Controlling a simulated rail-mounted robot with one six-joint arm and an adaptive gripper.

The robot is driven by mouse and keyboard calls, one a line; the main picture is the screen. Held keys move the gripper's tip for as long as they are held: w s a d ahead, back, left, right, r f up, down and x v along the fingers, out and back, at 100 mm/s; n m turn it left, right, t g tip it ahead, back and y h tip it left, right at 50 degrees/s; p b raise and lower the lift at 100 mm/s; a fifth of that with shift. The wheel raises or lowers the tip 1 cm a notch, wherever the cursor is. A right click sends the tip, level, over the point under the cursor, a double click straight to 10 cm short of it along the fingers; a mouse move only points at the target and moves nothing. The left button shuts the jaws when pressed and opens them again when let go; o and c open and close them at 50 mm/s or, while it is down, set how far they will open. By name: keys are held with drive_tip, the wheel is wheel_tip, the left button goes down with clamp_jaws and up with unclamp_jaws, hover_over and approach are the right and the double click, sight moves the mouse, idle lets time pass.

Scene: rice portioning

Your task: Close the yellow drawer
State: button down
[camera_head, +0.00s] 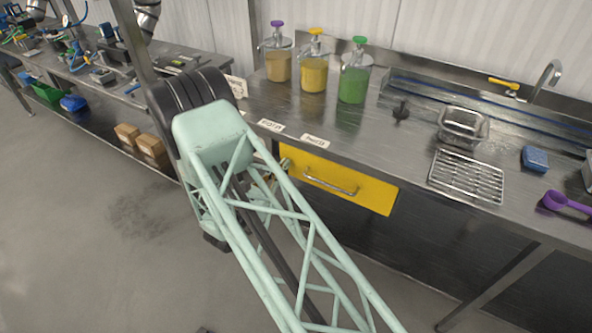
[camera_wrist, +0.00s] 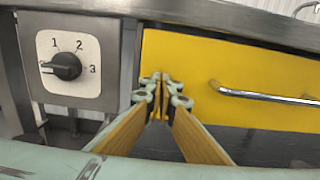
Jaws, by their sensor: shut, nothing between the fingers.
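The yellow drawer (camera_head: 345,184) sits under the steel counter in the head view, with a metal bar handle (camera_head: 331,186) across its front. Its front looks close to the counter edge; I cannot tell whether a gap is left. In the wrist view the yellow drawer (camera_wrist: 225,65) fills the right side, with its handle (camera_wrist: 265,94) at the right. My gripper (camera_wrist: 162,82) is shut and empty, its tips in front of the left part of the drawer front. I cannot tell whether they touch it. In the head view my arm hides most of the gripper.
A dial panel (camera_wrist: 82,66) with numbers is left of the drawer. The counter (camera_head: 400,140) above carries three pump dispensers (camera_head: 313,75), a wire rack (camera_head: 467,177), a metal container (camera_head: 463,125), a blue sponge (camera_head: 535,159) and a purple scoop (camera_head: 565,203). The floor at left is clear.

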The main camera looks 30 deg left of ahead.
drive_tip(key=shift+w, duration=0.35)
drive_tip(key=shift+a+r, duration=0.1)
idle(0.3)
drive_tip(key=s+p, duration=0.1)
drive_tip(key=s, duration=1.3)
drive_tip(key=shift+p, duration=0.35)
drive_tip(key=shift+s, duration=0.1)
